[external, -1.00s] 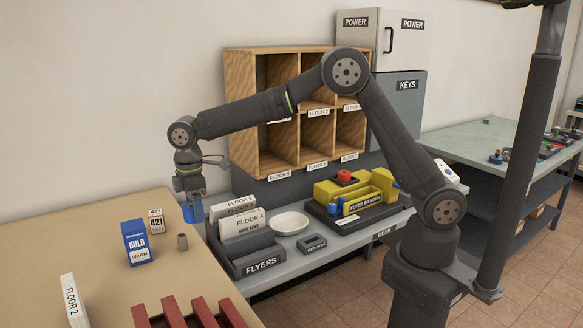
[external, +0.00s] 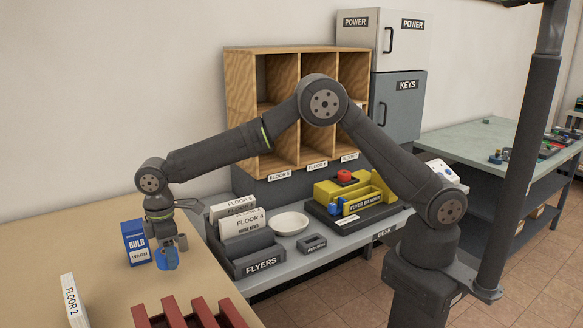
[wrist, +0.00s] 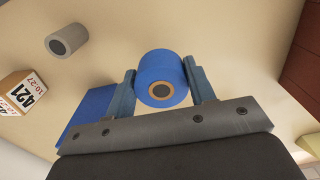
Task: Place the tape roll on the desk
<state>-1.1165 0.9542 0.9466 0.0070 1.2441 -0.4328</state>
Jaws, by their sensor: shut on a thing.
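The tape roll (external: 167,260) is blue with a tan core around a dark hole. My gripper (external: 164,245) is shut on it, with a finger on each side, above the tan tabletop (external: 222,275) near the blue bulb box. In the wrist view the roll (wrist: 162,78) sits between the fingertips of my gripper (wrist: 160,70), its core facing the camera. I cannot tell whether its underside touches the tabletop.
The blue bulb box (external: 136,243) stands just left of my gripper. A grey cylinder (wrist: 67,39) and a white-and-brown 421 box (wrist: 22,92) are close by. A red rack (external: 190,312) and a FLOOR 2 card (external: 73,302) are nearer the front. The flyers tray (external: 250,255) is right.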

